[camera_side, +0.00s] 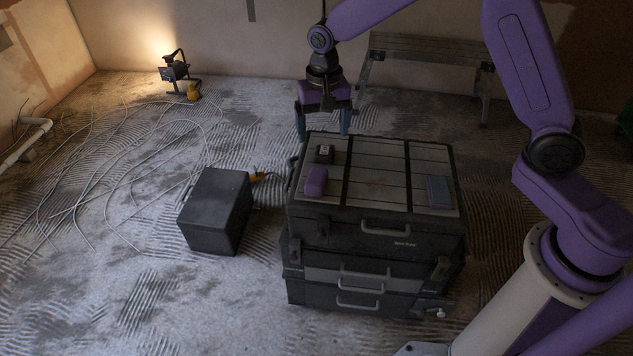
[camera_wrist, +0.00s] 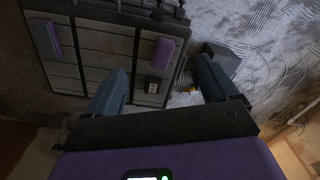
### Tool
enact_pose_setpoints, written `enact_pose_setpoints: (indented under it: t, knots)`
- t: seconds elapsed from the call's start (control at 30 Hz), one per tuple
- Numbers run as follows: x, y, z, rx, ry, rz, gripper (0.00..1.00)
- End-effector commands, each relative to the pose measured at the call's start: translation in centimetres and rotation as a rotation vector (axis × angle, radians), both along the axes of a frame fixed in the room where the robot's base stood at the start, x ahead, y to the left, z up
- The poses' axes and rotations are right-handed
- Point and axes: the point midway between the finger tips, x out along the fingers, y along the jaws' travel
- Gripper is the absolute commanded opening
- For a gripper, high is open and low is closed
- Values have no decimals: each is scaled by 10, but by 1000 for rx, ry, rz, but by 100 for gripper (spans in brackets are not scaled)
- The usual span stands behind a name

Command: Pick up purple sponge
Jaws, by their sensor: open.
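A rounded purple block (camera_side: 316,182) lies at the front left of the toolbox top; it also shows in the wrist view (camera_wrist: 163,49). A flat two-tone block (camera_side: 438,191), blue-grey on top with purple along its edge, lies at the right of the top; it shows at the left of the wrist view (camera_wrist: 45,39). I cannot tell for certain which of them is the sponge. My gripper (camera_side: 323,128) is open and empty, fingers pointing down, near the back left edge of the toolbox and apart from both blocks. Its two blue fingers also show in the wrist view (camera_wrist: 161,71).
A small black item with a pale label (camera_side: 324,154) lies behind the rounded block, near my gripper. The toolbox (camera_side: 376,170) has dark strips across its top, with bare room in the middle. A black case (camera_side: 215,209), a work lamp (camera_side: 174,70) and loose cables lie left.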

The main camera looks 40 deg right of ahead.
Motion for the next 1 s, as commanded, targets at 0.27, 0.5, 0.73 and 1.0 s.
enact_pose_setpoints:
  t: [0.27, 0.5, 0.73, 1.0]
  knots:
    - [66, -30, -50, -3, 8, -363, 87]
    - [83, -44, -68, -2, 8, -485, 87]
    - [83, -44, -101, -4, 12, -489, 87]
    - [82, -44, -152, -4, 11, -487, 87]
